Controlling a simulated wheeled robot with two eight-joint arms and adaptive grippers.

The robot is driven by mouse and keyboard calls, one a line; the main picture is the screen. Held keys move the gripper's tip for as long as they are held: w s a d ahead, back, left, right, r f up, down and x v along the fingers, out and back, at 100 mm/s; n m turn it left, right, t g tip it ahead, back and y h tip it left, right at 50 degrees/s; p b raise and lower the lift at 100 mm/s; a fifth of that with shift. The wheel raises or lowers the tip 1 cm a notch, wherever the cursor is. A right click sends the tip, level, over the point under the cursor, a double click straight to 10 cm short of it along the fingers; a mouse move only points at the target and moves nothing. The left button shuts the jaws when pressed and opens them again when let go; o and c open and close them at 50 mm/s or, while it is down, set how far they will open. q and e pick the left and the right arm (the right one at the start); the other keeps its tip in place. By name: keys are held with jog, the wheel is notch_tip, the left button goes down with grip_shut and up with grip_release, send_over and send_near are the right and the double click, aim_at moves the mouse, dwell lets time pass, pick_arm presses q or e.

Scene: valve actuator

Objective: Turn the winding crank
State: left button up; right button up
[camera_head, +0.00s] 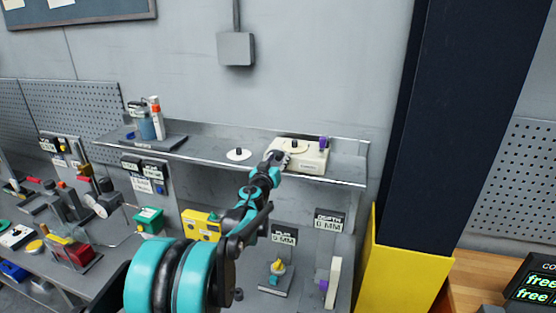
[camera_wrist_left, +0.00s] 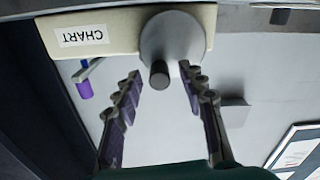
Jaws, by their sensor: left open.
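A cream box (camera_head: 311,159) labelled CHART stands at the right end of the grey shelf. It also shows in the left wrist view (camera_wrist_left: 120,30), upside down. On it is a pale disc (camera_wrist_left: 180,35) with a dark cylindrical knob (camera_wrist_left: 159,75). A small crank arm with a purple handle (camera_wrist_left: 84,90) sits at the box's side; the handle also shows in the head view (camera_head: 323,143). My left gripper (camera_head: 281,157) is at the box's left part. In the wrist view its open fingers (camera_wrist_left: 159,73) stand on either side of the dark knob, with visible gaps.
Bottles (camera_head: 156,117) stand further left. The lower bench is crowded with devices. A dark column with a yellow base (camera_head: 402,275) stands at the right.

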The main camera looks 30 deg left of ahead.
pick_arm(q)
grip_shut()
